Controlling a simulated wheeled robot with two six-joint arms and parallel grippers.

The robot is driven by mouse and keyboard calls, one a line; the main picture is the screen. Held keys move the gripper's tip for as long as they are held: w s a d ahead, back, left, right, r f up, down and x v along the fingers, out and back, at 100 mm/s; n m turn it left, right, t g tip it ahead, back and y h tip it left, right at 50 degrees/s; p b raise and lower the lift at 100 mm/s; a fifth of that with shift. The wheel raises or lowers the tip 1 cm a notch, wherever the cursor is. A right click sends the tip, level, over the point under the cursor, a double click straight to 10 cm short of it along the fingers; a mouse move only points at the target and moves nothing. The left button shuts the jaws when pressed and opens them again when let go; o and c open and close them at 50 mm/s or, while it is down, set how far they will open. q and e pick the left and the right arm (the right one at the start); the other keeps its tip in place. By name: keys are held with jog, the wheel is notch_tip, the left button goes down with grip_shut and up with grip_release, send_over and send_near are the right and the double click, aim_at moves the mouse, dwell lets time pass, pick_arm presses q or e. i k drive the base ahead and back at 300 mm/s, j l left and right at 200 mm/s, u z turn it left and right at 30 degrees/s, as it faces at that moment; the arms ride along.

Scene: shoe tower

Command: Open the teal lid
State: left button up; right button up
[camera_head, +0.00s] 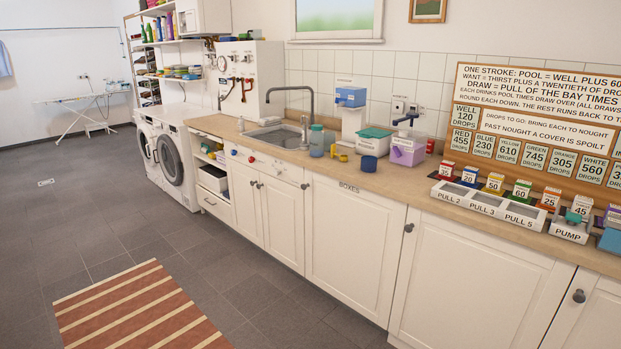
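A low white tub with a flat teal lid (374,132) stands on the counter right of the sink, in front of the tiled wall. The lid lies flat on top and looks closed. A teal bottle (317,140) stands nearer the sink. A small teal piece (572,215) sits on the white block marked PUMP (570,231) at the right. Neither of my grippers is in view.
A blue cup (368,163), a yellow item (339,152) and a purple-based dispenser (408,152) stand close to the tub. White bays (487,204) and several coloured boxes line the counter at right. Cabinets (352,240) front the counter. The grey floor (120,225) is open, with a striped rug (140,310).

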aim_at(371, 132)
jog(key=i+j, duration=0.1)
jog(key=i, duration=2.15)
jog(key=l+z, duration=0.05)
jog(key=l, duration=0.05)
